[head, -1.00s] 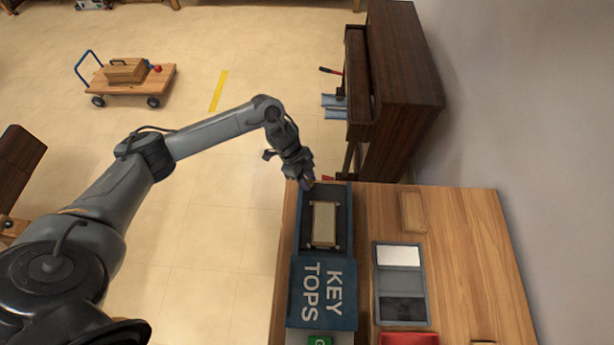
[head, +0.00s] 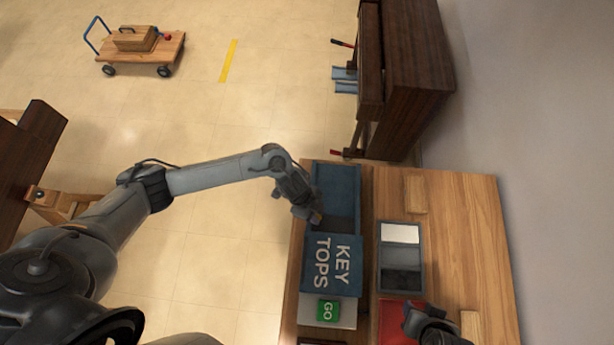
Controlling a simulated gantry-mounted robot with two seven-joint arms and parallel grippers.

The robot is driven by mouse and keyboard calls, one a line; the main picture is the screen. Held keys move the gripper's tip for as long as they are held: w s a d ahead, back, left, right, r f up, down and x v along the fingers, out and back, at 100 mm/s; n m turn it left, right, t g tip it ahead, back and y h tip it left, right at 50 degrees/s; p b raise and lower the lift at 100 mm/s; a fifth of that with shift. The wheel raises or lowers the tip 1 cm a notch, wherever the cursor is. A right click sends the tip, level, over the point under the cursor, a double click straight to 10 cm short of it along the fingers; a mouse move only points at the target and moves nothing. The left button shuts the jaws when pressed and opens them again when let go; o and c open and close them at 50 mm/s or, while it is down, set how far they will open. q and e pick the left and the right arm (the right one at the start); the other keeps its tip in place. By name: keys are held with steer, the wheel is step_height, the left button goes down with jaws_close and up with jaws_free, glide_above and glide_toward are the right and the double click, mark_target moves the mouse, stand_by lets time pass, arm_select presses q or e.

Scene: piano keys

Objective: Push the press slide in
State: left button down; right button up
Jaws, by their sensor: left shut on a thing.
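The press (head: 332,262) is a blue housing marked KEY TOPS, with a blue open channel (head: 336,180) running out behind it. The channel's far part is bare. The press slide (head: 342,224) shows only as a dark strip near the housing; the rest of it and the pale block it carried are hidden under the housing. My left gripper (head: 316,217) is at the left side of the channel, close to the housing, shut on the slide; its fingertips are small and partly hidden. My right gripper (head: 424,318) is over the red item at the lower right, its jaws unclear.
A green GO button (head: 328,310) is on the press's near end. A dark piano (head: 418,80) stands beyond the bench.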

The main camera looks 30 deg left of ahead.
arm_select(q)
steer(key=shift+s+d+r, duration=0.1)
steer(key=shift+s+d, duration=0.15)
steer(key=shift+s, duration=0.05)
steer(key=c, duration=1.2)
jaws_free()
steer(key=o, duration=0.3)
steer(key=shift+s, duration=0.15)
steer(key=p+v, duration=0.1)
steer(key=v, duration=0.9)
steer(key=shift+a+r, duration=0.25)
steer(key=shift+r, duration=0.05)
